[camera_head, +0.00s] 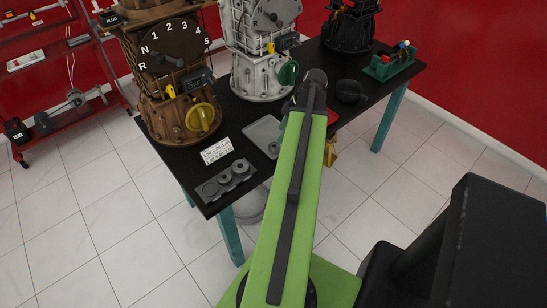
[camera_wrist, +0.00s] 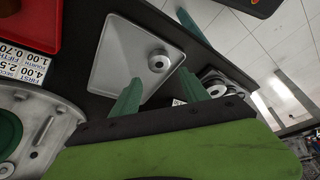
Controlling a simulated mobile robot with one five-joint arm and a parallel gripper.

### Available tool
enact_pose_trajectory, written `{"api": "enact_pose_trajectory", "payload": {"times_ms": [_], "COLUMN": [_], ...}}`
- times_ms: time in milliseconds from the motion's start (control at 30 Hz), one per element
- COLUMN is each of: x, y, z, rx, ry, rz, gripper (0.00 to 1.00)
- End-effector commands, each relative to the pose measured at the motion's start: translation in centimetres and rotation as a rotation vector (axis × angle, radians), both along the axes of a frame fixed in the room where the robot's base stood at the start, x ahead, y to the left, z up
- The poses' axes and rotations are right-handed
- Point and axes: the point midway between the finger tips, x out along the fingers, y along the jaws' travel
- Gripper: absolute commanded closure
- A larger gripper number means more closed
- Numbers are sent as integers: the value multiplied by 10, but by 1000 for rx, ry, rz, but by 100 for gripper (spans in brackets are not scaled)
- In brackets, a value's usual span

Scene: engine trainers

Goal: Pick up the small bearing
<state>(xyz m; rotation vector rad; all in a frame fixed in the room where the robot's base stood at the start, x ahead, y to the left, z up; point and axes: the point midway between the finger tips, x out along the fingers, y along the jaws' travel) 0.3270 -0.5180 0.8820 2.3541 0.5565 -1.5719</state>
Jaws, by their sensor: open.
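The small bearing (camera_wrist: 158,61) is a grey ring with a dark hole, lying on a light grey tray (camera_wrist: 118,50) in the wrist view. In the head view the tray (camera_head: 258,130) sits on the black table, partly hidden by my arm, with the bearing (camera_head: 273,148) near its front corner. My gripper (camera_wrist: 158,78) is open and empty, its two teal fingers spread apart. In the wrist picture, the bearing shows just above the gap between the fingertips. I cannot tell how far above the tray the fingers are. In the head view my arm mostly hides the gripper.
A grey holder (camera_head: 228,181) with larger round parts lies at the table's front left, near a number card (camera_head: 216,151). A brown gearbox (camera_head: 170,85) and a white gearbox (camera_head: 262,72) stand behind. A red tray (camera_head: 332,117) is right of my arm.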

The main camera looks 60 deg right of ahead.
Motion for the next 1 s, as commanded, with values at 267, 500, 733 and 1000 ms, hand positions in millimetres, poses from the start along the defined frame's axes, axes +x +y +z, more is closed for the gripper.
{"api": "enact_pose_trajectory", "payload": {"times_ms": [267,500,733,1000], "x": [9,16,26,26], "y": [5,7,12,11], "z": [-26,-54,-77,-73], "rx": [0,1,0,0], "ry": [0,0,0,0], "rz": [0,0,0,-1], "gripper": [47,47,47,59]}}
